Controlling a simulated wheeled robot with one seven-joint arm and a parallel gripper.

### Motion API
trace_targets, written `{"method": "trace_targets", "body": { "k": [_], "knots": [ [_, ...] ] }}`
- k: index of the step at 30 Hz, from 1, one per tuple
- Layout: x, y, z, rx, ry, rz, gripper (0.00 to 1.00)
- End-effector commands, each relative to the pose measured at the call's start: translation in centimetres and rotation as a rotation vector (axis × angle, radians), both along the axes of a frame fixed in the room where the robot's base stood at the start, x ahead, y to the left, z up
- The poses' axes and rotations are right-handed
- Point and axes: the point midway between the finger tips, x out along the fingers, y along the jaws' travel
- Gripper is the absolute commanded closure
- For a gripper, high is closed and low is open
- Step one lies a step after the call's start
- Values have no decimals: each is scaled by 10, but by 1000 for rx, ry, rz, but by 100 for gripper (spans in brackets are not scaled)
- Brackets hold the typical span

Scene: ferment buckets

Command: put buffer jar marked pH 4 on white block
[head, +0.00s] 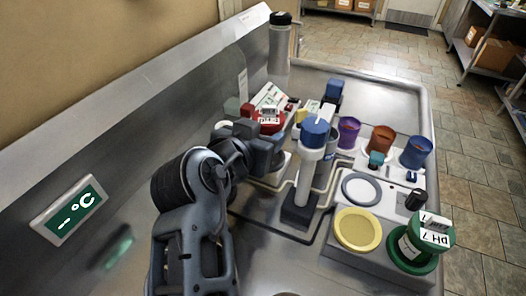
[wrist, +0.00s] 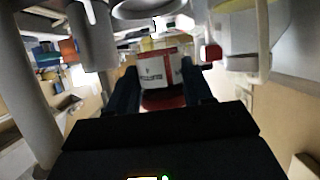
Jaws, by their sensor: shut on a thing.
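A red-capped jar with a white label (head: 265,119) is at my gripper, behind the metal column; its mark is too small to read. In the wrist view the jar's white and red body (wrist: 165,72) sits between the two dark fingers of my gripper (wrist: 160,88), which is shut on it. In the head view my gripper (head: 268,140) is partly hidden by my own wrist. A white block (head: 385,206) stands right of the column, with a grey ring (head: 362,189) on its top.
A blue-topped upright column (head: 313,155) stands between my gripper and the block. A yellow disc (head: 357,229) lies in front of the grey ring. Purple, orange and blue cups (head: 382,139) stand behind the block. A tall clear bottle (head: 279,50) stands at the back wall.

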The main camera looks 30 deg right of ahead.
Motion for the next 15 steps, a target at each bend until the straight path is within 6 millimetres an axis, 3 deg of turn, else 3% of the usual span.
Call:
{"method": "trace_targets", "body": {
  "k": [9,15],
  "knots": [
    [-1,1,-35,-1,2,1,85],
    [-1,1,-41,0,-1,0,85]
  ]
}}
